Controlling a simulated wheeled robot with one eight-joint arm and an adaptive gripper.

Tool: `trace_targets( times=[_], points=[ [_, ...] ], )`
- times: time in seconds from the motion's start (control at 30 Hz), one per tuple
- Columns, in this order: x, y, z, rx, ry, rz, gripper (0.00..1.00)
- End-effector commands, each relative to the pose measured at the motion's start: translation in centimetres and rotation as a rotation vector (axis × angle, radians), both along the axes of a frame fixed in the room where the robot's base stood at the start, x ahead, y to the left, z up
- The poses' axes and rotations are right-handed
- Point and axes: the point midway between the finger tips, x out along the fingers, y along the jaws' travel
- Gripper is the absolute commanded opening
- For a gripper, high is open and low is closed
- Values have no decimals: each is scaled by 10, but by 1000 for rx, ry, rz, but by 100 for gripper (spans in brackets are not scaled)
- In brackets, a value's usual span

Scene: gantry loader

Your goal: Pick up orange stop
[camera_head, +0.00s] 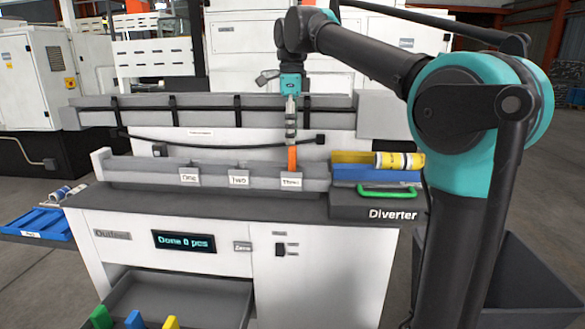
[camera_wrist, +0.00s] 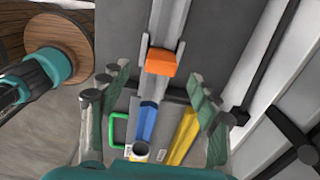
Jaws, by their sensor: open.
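The orange stop (camera_head: 292,158) stands upright at the slot labelled Three on the grey rail of the machine. In the wrist view the orange stop (camera_wrist: 162,62) shows as an orange block lying across the grey channel, ahead of and between my fingers. My gripper (camera_head: 291,137) points down just above the stop in the head view. In the wrist view my gripper (camera_wrist: 158,84) has its two green-padded fingers spread wide on either side of the channel, with nothing between the pads. I cannot tell whether the stop's lower part is seated deep in the slot.
A grey beam (camera_head: 335,109) with black clamps runs behind.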

Motion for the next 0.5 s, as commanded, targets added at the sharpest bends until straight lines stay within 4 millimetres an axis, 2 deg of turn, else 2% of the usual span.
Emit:
trace_targets(
  times=[0.17,0.4,0.5],
  points=[
    [1,0,-11,0,0,0,62],
    [2,-2,-45,0,0,0,62],
    [2,-2,-53,0,0,0,62]
  ],
)
